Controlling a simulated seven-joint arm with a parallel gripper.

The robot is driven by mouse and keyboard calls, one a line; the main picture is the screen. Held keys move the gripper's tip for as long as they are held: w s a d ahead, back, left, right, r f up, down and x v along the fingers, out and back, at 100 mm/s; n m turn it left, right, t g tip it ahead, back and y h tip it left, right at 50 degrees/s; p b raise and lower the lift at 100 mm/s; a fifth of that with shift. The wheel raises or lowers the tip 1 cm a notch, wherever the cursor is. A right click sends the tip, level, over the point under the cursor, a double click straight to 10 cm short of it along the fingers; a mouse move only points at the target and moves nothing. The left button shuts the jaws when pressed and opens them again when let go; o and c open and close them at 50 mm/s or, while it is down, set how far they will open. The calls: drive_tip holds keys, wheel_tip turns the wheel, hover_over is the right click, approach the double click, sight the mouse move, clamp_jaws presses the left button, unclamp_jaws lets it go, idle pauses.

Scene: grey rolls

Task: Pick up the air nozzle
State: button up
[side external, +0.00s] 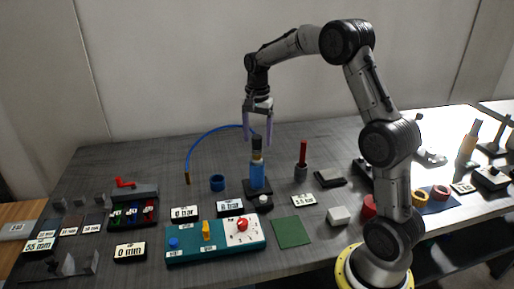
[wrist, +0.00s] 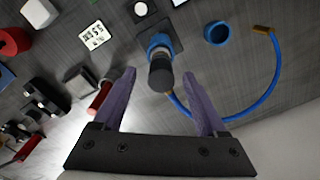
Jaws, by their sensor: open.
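My gripper (side external: 257,139) is open and points down above this cylinder. In the wrist view the cylinder's dark top (wrist: 161,75) shows between the purple fingers. The fingers look empty.
A blue ring-shaped cup (side external: 217,183) stands between the nozzle and the cylinder. A red-handled tool in a grey holder (side external: 301,172) stands to the right. A teal panel with knobs (side external: 215,242) and several labelled blocks lie in front. The table behind the hose is clear.

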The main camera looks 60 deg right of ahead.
sight(257, 147)
drive_tip(key=shift+f, duration=2.25)
clamp_jaws()
drive_tip(key=shift+w, duration=0.1)
